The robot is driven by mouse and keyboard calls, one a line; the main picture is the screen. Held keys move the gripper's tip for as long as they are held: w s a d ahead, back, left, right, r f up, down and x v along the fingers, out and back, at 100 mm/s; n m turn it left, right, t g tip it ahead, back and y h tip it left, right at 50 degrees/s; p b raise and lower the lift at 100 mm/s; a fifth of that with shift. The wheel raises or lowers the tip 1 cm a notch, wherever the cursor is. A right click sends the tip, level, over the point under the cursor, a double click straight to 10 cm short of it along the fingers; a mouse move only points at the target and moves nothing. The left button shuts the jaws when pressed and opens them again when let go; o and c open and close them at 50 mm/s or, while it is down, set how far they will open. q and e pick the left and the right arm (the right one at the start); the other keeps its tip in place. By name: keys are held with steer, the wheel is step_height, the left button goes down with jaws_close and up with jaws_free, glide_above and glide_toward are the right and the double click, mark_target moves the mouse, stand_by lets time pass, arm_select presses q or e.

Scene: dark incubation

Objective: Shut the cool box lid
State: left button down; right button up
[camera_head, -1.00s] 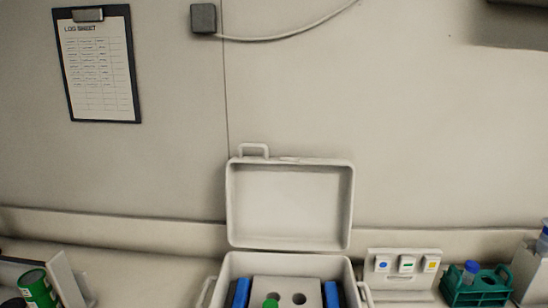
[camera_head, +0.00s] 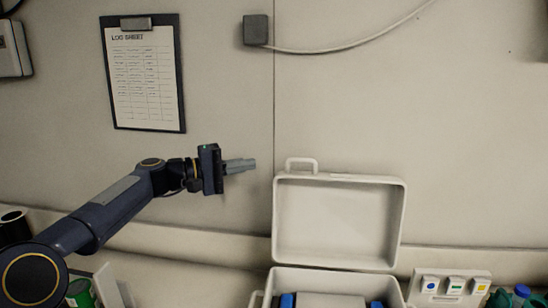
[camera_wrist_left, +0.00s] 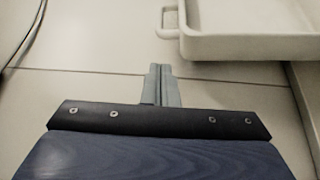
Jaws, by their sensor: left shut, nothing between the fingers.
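The cool box (camera_head: 340,276) stands on the bench at the lower middle of the head view, cut off by the bottom edge. Its lid (camera_head: 338,222) is open and stands upright at the back, with a handle loop on its upper edge. The lid also shows at the upper right of the left wrist view (camera_wrist_left: 250,48). My left gripper (camera_head: 254,165) is shut and empty, left of the lid near its upper corner, apart from it in the picture. Its closed fingers also show in the left wrist view (camera_wrist_left: 161,70). My right gripper is not in view.
A clipboard with a log sheet (camera_head: 145,75) and a grey wall box (camera_head: 256,30) with a cable are on the wall. A panel with coloured buttons (camera_head: 450,286) stands right of the box, beside a teal rack (camera_head: 500,300). A green can (camera_head: 80,293) is at lower left.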

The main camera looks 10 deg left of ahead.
mark_target(282, 171)
arm_select(q)
steer(key=p+x, duration=0.1)
steer(key=x, duration=0.2)
steer(key=p+x, duration=0.1)
steer(key=x, duration=0.1)
steer(key=p+x, duration=0.1)
steer(key=x, duration=0.2)
steer(key=shift+w+d+r, duration=0.25)
steer(key=shift+w+d+f+p, duration=0.15)
steer(key=shift+w+d+p, duration=0.2)
steer(key=shift+d, duration=0.25)
